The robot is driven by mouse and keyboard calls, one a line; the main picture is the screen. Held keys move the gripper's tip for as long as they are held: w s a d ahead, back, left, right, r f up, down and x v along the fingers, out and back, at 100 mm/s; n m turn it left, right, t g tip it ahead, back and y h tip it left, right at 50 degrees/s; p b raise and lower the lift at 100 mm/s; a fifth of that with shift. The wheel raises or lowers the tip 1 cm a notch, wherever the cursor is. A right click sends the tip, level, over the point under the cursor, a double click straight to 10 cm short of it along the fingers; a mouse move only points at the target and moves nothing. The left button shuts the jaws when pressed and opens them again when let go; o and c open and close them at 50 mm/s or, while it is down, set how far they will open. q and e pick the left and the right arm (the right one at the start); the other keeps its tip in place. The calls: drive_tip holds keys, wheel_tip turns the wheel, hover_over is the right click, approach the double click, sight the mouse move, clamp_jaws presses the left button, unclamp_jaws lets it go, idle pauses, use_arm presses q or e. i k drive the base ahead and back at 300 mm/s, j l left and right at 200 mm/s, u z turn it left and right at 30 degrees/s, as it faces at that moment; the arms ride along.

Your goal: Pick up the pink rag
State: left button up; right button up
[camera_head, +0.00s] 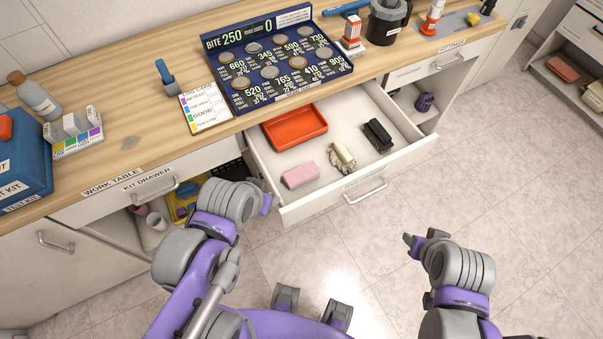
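A pink block-like folded piece (300,175), which looks like the pink rag, lies in the open drawer (337,119) near its front left corner. My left gripper (267,203) is just outside the drawer's front left corner, to the left of and below the pink piece in the picture, and apart from it. Its fingers are mostly hidden by the wrist, so its opening is unclear. My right gripper (410,242) is over the floor, in front of and to the right of the drawer, with nothing visible in it. Its opening is also unclear.
The drawer also holds a red tray (295,127), a crumpled cream-and-dark piece (341,157) and a black brush-like block (378,134). The drawer front with its handle (365,191) stands out from the wooden worktop (130,120).

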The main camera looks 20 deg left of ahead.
sight(304, 173)
drive_tip(key=u, duration=2.25)
drive_tip(key=z, duration=1.6)
drive_tip(key=l, duration=0.25)
drive_tip(key=i+l+u, duration=0.1)
drive_tip(key=l+u, duration=0.2)
drive_tip(key=i+l+u, duration=0.1)
drive_tip(key=l+u, duration=0.15)
drive_tip(key=l, duration=0.15)
drive_tip(key=u, duration=1.35)
